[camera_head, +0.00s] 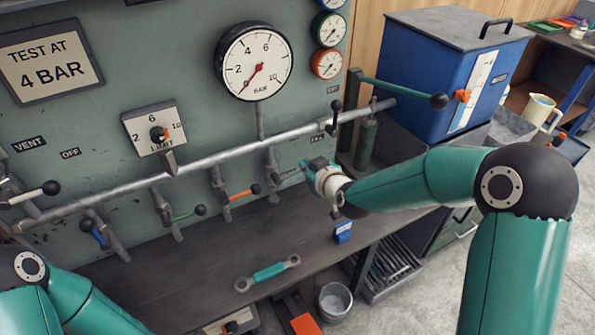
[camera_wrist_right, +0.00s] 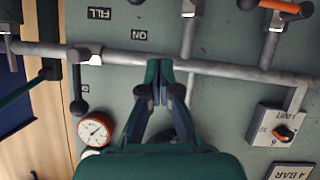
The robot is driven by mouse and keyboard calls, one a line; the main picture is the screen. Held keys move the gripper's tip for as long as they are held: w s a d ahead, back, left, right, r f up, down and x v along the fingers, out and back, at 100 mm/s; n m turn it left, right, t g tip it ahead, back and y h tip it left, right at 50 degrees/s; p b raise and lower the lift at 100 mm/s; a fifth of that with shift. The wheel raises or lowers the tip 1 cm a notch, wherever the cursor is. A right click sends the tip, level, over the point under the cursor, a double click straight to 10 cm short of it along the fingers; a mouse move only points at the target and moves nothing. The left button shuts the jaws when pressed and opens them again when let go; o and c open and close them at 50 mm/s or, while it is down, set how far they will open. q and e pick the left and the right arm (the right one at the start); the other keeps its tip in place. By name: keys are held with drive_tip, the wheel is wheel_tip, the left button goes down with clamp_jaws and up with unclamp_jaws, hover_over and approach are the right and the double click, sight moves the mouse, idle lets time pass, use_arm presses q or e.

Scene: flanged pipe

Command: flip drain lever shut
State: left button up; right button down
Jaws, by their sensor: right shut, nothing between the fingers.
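Several valve levers hang along the grey pipe (camera_head: 215,158): a cream-sleeved one (camera_head: 30,195), a blue one (camera_head: 98,236), a green one (camera_head: 183,215), an orange one (camera_head: 240,194) and a dark one (camera_head: 336,117). I can read no drain label, so I cannot tell which is the drain lever. My right gripper (camera_head: 305,166) is shut and empty, in front of the panel below the pipe's right part. In the right wrist view my gripper (camera_wrist_right: 158,78) points at the pipe, between the dark lever (camera_wrist_right: 80,92) and the orange one (camera_wrist_right: 284,6). My left gripper is out of view.
A large gauge (camera_head: 254,61) and a limit dial (camera_head: 156,130) sit above the pipe. A wrench (camera_head: 268,272) and a small blue object (camera_head: 343,232) lie on the bench (camera_head: 190,285). A blue tank (camera_head: 445,75) stands at the right. The bench's middle is mostly clear.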

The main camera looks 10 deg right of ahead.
drive_tip(key=w+f+p, duration=0.2)
drive_tip(key=w+f, duration=0.5)
drive_tip(key=shift+w+a+f, duration=0.15)
drive_tip(key=shift+a+f, duration=0.15)
drive_tip(key=shift+f, duration=0.1)
